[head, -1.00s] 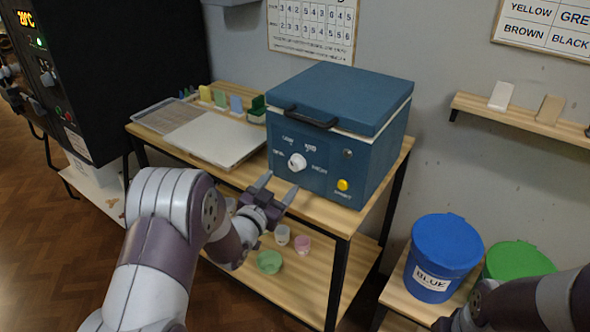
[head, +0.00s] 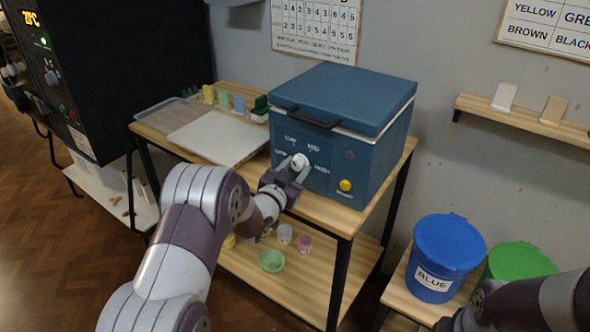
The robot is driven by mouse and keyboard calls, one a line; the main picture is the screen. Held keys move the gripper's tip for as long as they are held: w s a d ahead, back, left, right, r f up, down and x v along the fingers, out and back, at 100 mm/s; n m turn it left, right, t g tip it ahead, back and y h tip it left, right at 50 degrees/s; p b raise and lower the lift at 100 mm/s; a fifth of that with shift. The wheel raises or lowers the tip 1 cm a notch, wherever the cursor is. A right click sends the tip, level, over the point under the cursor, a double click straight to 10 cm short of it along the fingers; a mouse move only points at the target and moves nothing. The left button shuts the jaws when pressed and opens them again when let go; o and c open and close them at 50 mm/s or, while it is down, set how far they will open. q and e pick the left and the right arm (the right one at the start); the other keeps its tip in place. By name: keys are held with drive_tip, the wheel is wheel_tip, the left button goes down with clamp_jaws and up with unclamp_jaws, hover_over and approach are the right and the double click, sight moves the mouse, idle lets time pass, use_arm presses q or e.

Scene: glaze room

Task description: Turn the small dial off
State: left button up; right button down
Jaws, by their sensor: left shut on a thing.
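The small dial (head: 299,161) is a white round knob on the front of a blue box-shaped kiln (head: 340,120) with a lid and a dark handle. Printed labels sit around the dial; two read LOW and MID, and the others are too small or covered to read surely. My left gripper (head: 294,168) is at the dial, its fingers shut on it, partly covering its lower edge. My right arm shows at the lower right corner; its gripper fingers cannot be made out.
The kiln stands on a wooden table (head: 323,215) beside a pale board (head: 217,138). A yellow button (head: 345,185) is right of the dial. Small cups and a green bowl (head: 271,261) sit on the shelf below. A blue bucket (head: 447,255) stands at right.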

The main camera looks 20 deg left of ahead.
use_arm(q)
drive_tip(key=shift+a+r+n, duration=0.1)
drive_tip(key=shift+r+n, duration=0.05)
drive_tip(key=shift+n, duration=0.25)
drive_tip(key=n+p, duration=0.1)
drive_tip(key=n, duration=0.1)
drive_tip(key=shift+r+n, duration=0.1)
drive_tip(key=shift+n, duration=0.2)
drive_tip(key=n+p, duration=0.1)
drive_tip(key=n, duration=0.1)
drive_tip(key=shift+r+n+g, duration=0.1)
drive_tip(key=shift+n+g, duration=0.2)
drive_tip(key=shift+g, duration=0.1)
drive_tip(key=n+p, duration=0.1)
drive_tip(key=n, duration=0.2)
drive_tip(key=shift+n+g+p, duration=0.4)
drive_tip(key=shift+n+p, duration=0.4)
drive_tip(key=shift+n, duration=0.3)
drive_tip(key=shift+h, duration=0.4)
drive_tip(key=shift+f, duration=0.2)
drive_tip(key=o, duration=0.9)
drive_tip(key=shift+o, duration=0.3)
drive_tip(key=shift+a, duration=0.2)
